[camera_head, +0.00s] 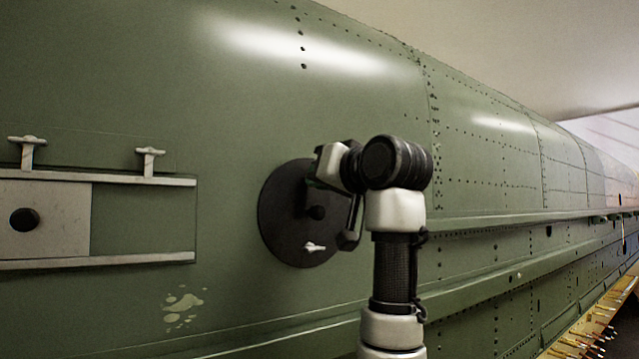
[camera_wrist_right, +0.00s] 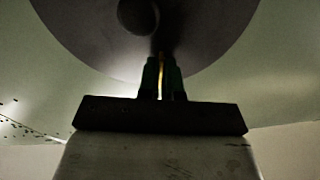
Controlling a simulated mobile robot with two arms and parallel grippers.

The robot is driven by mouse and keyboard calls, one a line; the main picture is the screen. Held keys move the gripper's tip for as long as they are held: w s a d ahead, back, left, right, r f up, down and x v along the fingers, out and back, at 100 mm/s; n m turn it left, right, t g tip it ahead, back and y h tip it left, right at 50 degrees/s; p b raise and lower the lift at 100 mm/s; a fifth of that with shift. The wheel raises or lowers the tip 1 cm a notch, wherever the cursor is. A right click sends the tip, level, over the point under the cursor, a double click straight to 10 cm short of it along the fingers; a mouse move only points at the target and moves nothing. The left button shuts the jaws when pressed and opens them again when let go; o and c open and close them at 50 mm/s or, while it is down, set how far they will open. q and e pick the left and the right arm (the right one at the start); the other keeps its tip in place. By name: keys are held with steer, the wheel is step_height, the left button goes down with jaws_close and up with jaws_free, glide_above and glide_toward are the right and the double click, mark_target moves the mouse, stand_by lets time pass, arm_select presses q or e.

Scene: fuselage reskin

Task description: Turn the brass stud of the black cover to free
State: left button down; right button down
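The round black cover (camera_head: 285,225) lies on the green fuselage skin, with a dark knob (camera_head: 316,212) at its middle and a small white mark near its lower edge. It also fills the top of the right wrist view (camera_wrist_right: 85,35). My right arm reaches in from below in the head view and hides the cover's right side. In the right wrist view, my right gripper (camera_wrist_right: 161,80) is at the cover's rim, its fingers close together on a thin brass strip, the brass stud (camera_wrist_right: 162,72). The stud is hidden in the head view. My left gripper is not in view.
At left, two rails (camera_head: 100,263) hold a grey plate (camera_head: 60,215) with a dark hole, and two T-shaped handles (camera_head: 149,160) stand at the upper rail. Ledges (camera_head: 480,220) run along the fuselage to the right. A yellow structure (camera_head: 590,335) is at lower right.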

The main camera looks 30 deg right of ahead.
steer(key=shift+n, duration=1.8)
steer(key=shift+r, duration=0.1)
steer(key=c, duration=1.3)
jaws_free()
steer(key=shift+s, duration=0.1)
steer(key=s+d+b, duration=0.1)
steer(key=s+b, duration=0.4)
steer(key=s, duration=0.5)
steer(key=shift+s+d+b, duration=0.3)
steer(key=shift+s, duration=0.05)
